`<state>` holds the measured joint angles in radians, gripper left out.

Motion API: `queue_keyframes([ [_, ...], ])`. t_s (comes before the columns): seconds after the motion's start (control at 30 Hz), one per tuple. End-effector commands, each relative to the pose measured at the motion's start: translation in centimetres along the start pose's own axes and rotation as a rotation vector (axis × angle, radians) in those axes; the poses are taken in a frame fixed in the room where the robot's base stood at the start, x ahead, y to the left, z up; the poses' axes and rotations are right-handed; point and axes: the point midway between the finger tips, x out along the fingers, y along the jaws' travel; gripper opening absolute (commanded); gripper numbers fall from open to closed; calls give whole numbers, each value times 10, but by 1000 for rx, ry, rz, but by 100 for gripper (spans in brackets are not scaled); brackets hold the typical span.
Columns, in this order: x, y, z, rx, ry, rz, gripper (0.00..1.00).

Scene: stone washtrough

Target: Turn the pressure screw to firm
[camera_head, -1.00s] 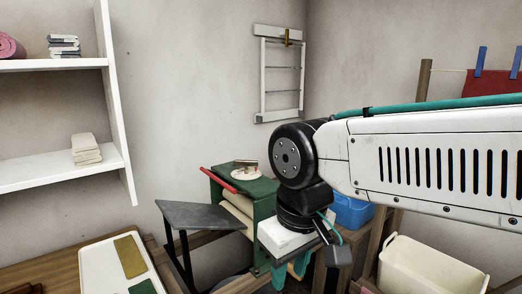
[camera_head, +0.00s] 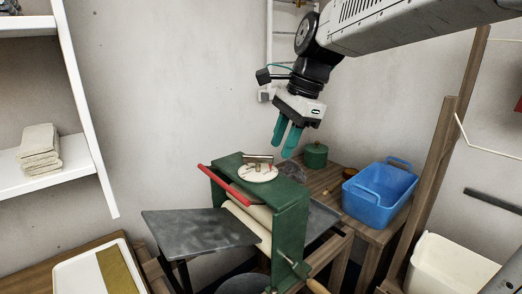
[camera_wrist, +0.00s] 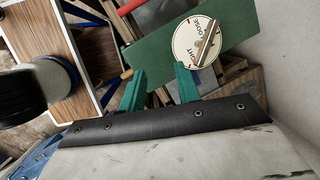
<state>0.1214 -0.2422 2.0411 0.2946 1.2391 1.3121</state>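The pressure screw (camera_head: 258,160) is a metal cross handle above a round cream dial (camera_head: 256,174) on top of the green mangle (camera_head: 292,222). In the wrist view the screw's bar (camera_wrist: 207,42) lies slanted across the dial (camera_wrist: 188,50), which carries lettering including "LOOSE"; other words are partly hidden. My gripper (camera_head: 287,143) has teal fingers pointing down, above and to the right of the dial. In the wrist view my gripper (camera_wrist: 160,88) shows its fingers apart with nothing between them, clear of the screw.
A red bar (camera_head: 224,186) runs along the mangle's left side. A grey board (camera_head: 200,232) extends left of the rollers. A blue tub (camera_head: 380,190) and a green tin (camera_head: 315,155) stand on the wooden bench to the right. A cream bin (camera_head: 452,266) is at lower right.

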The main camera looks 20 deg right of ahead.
Motion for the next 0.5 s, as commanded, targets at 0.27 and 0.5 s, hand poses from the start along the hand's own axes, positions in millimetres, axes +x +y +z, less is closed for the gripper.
queue_keyframes([
  [0.27,-1,-74,-12,484,-86,-13,33],
  [0.5,22,-80,-10,531,-94,-9,33],
])
